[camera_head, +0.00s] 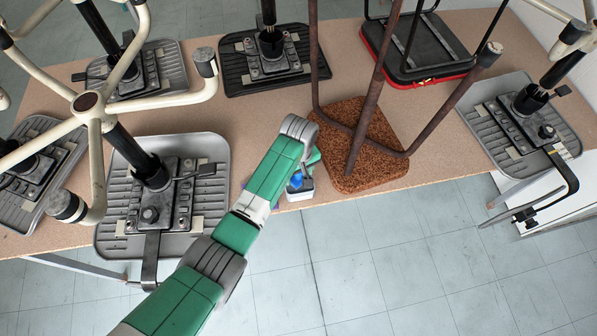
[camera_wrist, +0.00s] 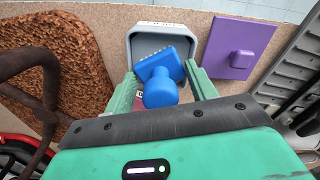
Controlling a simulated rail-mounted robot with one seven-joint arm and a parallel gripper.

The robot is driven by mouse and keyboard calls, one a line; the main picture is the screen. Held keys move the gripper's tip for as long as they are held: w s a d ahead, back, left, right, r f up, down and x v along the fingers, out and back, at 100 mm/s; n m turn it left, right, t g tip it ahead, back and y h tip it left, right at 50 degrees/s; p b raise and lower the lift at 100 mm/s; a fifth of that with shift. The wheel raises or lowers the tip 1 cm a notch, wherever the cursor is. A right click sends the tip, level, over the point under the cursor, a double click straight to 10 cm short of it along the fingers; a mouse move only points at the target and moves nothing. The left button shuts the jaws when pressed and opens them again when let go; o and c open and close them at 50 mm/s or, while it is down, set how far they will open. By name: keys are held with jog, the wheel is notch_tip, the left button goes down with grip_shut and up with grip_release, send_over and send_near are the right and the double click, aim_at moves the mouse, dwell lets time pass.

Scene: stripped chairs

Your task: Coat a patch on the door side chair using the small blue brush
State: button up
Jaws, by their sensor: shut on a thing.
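The small blue brush (camera_wrist: 160,90) is between the green fingers of my gripper (camera_wrist: 160,76), which is shut on its handle. In the wrist view its head lies over a grey open-topped container (camera_wrist: 134,52); I cannot tell whether it touches the bottom. In the head view my arm partly hides the blue brush (camera_head: 296,181) and the pale container (camera_head: 300,195) at the table's front edge. Several upturned chairs stand on the table, including a rusty-framed one with a rough brown seat (camera_head: 345,160). I cannot tell which is the door side chair.
A purple square with a raised block (camera_wrist: 232,48) lies right of the container. A grey ribbed chair seat (camera_head: 215,150) is left of my arm. The rusty frame (camera_head: 365,120) rises close to my gripper's right. The tan table (camera_head: 440,135) has bare strips between seats.

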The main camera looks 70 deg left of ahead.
jog(key=shift+f, duration=0.1)
notch_tip(320, 180, up, 7)
jog(key=p, duration=0.7)
jog(key=shift+r+p, duration=0.2)
jog(key=shift+p, duration=0.1)
jog(key=shift+f, duration=0.1)
